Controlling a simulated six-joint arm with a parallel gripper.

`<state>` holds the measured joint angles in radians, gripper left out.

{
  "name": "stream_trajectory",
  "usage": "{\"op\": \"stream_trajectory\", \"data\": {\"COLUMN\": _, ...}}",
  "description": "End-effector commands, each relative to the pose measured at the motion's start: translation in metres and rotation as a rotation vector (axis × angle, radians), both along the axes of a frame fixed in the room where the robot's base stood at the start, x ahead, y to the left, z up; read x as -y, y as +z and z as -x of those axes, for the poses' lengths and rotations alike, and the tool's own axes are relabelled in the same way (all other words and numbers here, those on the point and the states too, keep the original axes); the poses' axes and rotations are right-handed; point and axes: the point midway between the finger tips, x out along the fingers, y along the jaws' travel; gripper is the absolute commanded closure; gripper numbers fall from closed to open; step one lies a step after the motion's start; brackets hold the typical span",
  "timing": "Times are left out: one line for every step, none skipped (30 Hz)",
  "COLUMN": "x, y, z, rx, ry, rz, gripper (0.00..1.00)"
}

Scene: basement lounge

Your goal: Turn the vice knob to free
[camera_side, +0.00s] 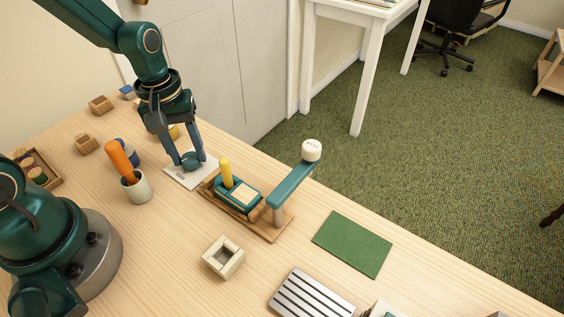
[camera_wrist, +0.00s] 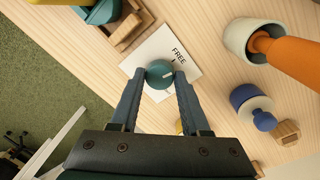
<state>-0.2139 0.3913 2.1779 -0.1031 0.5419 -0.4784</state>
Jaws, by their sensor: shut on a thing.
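The vice knob (camera_wrist: 159,74) is a round teal knob on a white plate (camera_wrist: 187,43) marked FREE. In the side view the knob (camera_side: 190,163) sits low on the plate (camera_side: 181,181). My gripper (camera_wrist: 160,78) points down, shut on the knob with one finger on each side; it also shows in the side view (camera_side: 190,158). A small pale mark shows on the knob, but I cannot tell its exact direction. Beside the plate, a wooden base (camera_side: 271,235) carries a teal vice-like holder (camera_side: 239,204) with a yellow peg (camera_side: 226,173) and a pale block.
A teal lever arm (camera_side: 291,183) with a white cap (camera_side: 312,150) rises right of the holder. A cup (camera_side: 139,189) with an orange handle (camera_side: 119,158) stands left. A blue item (camera_wrist: 251,106), a hollow square block (camera_side: 224,258) and a green mat (camera_side: 353,243) are nearby.

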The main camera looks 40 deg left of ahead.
Motion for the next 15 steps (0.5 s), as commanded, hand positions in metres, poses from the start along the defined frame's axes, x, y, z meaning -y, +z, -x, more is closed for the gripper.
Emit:
{"op": "stream_trajectory", "data": {"x": 0.0002, "y": 0.0009, "z": -0.0008, "rx": 0.004, "ry": 0.031, "rz": 0.000, "gripper": 1.00}}
{"op": "stream_trajectory", "data": {"x": 0.0002, "y": 0.0009, "z": -0.0008, "rx": 0.004, "ry": 0.051, "rz": 0.000, "gripper": 1.00}}
{"op": "stream_trajectory", "data": {"x": 0.0002, "y": 0.0009, "z": -0.0008, "rx": 0.004, "ry": 0.075, "rz": 0.000, "gripper": 1.00}}
{"op": "stream_trajectory", "data": {"x": 0.0002, "y": 0.0009, "z": -0.0008, "rx": 0.004, "ry": 0.091, "rz": 0.000, "gripper": 1.00}}
{"op": "stream_trajectory", "data": {"x": 0.0002, "y": 0.0009, "z": -0.0008, "rx": 0.004, "ry": 0.107, "rz": 0.000, "gripper": 1.00}}
{"op": "stream_trajectory", "data": {"x": 0.0002, "y": 0.0009, "z": -0.0008, "rx": 0.004, "ry": 0.126, "rz": 0.000, "gripper": 1.00}}
{"op": "stream_trajectory", "data": {"x": 0.0002, "y": 0.0009, "z": -0.0008, "rx": 0.004, "ry": 0.138, "rz": 0.000, "gripper": 1.00}}
{"op": "stream_trajectory", "data": {"x": 0.0002, "y": 0.0009, "z": -0.0008, "rx": 0.004, "ry": 0.151, "rz": 0.000, "gripper": 1.00}}
{"op": "stream_trajectory", "data": {"x": 0.0002, "y": 0.0009, "z": -0.0008, "rx": 0.004, "ry": 0.164, "rz": 0.000, "gripper": 1.00}}
{"op": "stream_trajectory", "data": {"x": 0.0002, "y": 0.0009, "z": -0.0008, "rx": 0.004, "ry": 0.175, "rz": 0.000, "gripper": 1.00}}
{"op": "stream_trajectory", "data": {"x": 0.0002, "y": 0.0008, "z": -0.0007, "rx": 0.004, "ry": 0.184, "rz": 0.000, "gripper": 1.00}}
{"op": "stream_trajectory", "data": {"x": 0.0002, "y": 0.0008, "z": -0.0007, "rx": 0.004, "ry": 0.192, "rz": 0.000, "gripper": 1.00}}
{"op": "stream_trajectory", "data": {"x": 0.0002, "y": 0.0008, "z": -0.0007, "rx": 0.005, "ry": 0.198, "rz": -0.001, "gripper": 1.00}}
{"op": "stream_trajectory", "data": {"x": 0.0002, "y": 0.0008, "z": -0.0007, "rx": 0.004, "ry": 0.204, "rz": 0.000, "gripper": 1.00}}
{"op": "stream_trajectory", "data": {"x": 0.0001, "y": 0.0008, "z": -0.0008, "rx": 0.004, "ry": 0.210, "rz": 0.000, "gripper": 1.00}}
